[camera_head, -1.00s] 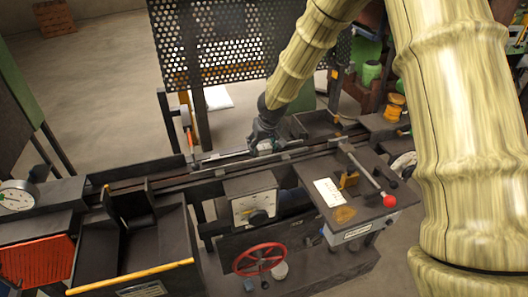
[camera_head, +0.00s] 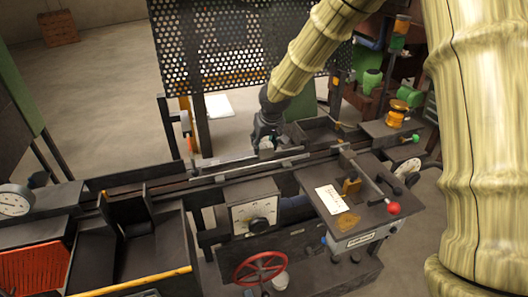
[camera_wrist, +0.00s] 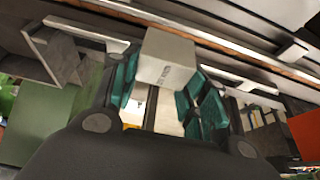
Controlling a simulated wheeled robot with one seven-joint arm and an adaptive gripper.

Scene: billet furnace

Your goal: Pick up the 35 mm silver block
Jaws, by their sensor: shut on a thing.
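The silver block (camera_wrist: 166,57) is a pale grey cube with small dark lettering on its near face. In the wrist view it sits between the two green-padded fingers of my gripper (camera_wrist: 163,92), which is shut on it with a pad on each side. In the head view my gripper (camera_head: 267,139) is small and points down over the long dark rail. Only a light patch of the block shows there, and whether it is clear of the rail is hard to tell.
The dark rail (camera_head: 220,176) runs across the bench. A control box with a lever and red knob (camera_head: 393,208) stands to the right, a red handwheel (camera_head: 260,267) in front. A perforated screen (camera_head: 225,50) stands behind my gripper. A dark tray (camera_head: 318,130) lies just right.

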